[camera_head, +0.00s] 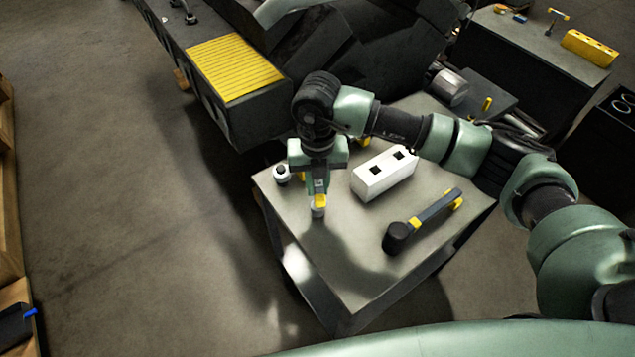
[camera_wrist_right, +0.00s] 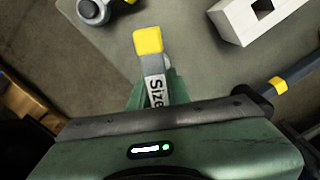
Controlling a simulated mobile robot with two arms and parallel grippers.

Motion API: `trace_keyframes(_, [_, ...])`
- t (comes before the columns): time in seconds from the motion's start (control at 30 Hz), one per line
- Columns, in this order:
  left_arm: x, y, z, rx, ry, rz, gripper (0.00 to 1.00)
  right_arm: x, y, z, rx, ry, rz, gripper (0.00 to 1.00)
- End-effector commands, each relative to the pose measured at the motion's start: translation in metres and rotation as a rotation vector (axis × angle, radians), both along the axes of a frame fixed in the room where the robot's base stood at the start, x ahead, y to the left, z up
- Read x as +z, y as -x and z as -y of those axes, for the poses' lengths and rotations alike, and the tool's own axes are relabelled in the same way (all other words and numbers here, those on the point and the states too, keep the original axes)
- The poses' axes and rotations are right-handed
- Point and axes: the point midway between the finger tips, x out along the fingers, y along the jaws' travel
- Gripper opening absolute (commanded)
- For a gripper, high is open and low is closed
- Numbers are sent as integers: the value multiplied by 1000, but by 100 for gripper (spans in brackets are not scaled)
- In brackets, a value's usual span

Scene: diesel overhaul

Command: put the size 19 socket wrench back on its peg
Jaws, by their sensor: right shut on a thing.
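My right gripper (camera_head: 318,184) hangs above the left part of the grey table (camera_head: 330,262). It is shut on a grey tool with a yellow end (camera_head: 320,202), held roughly upright. In the right wrist view the tool (camera_wrist_right: 155,88) sits between the fingers (camera_wrist_right: 153,98). A second tool with a round grey head (camera_head: 282,173) stands on the table just left of the gripper. I cannot make out a peg. My left gripper is out of view.
A white block with square holes (camera_head: 384,174) lies right of the gripper. A black-headed mallet (camera_head: 398,236) lies near the table's right side. A dark engine structure with a yellow ribbed step (camera_head: 235,68) stands behind. The floor at left is clear.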

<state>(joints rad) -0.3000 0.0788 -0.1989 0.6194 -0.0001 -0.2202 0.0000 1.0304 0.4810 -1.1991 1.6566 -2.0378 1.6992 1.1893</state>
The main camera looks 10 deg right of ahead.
Motion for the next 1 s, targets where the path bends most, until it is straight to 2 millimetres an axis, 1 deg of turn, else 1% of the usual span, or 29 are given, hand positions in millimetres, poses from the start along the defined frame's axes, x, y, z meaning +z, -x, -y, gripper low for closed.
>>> trace_keyframes(0.03, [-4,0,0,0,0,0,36,-4,0,0,0,-1,1,0])
trace_keyframes(0.27, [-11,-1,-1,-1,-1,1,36,-12,0,0,0,-1,1,0])
trace_keyframes(0.3, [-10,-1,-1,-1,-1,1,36,-11,0,0,0,-1,1,21])
trace_keyframes(0.37, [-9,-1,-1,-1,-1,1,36,-10,0,0,0,-1,1,37])
trace_keyframes(0.4, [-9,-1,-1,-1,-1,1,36,-10,0,0,0,0,1,43])
trace_keyframes(0.63, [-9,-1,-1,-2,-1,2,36,-11,0,0,0,0,0,43])
trace_keyframes(0.67, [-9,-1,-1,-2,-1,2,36,-11,0,0,0,1,-1,52])
trace_keyframes(0.7, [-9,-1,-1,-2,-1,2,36,-11,0,0,0,1,-1,63])
trace_keyframes(0.73, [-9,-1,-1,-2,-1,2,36,-11,0,0,0,1,-1,69])
trace_keyframes(1.0, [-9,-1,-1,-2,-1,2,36,-11,0,0,0,1,0,69])
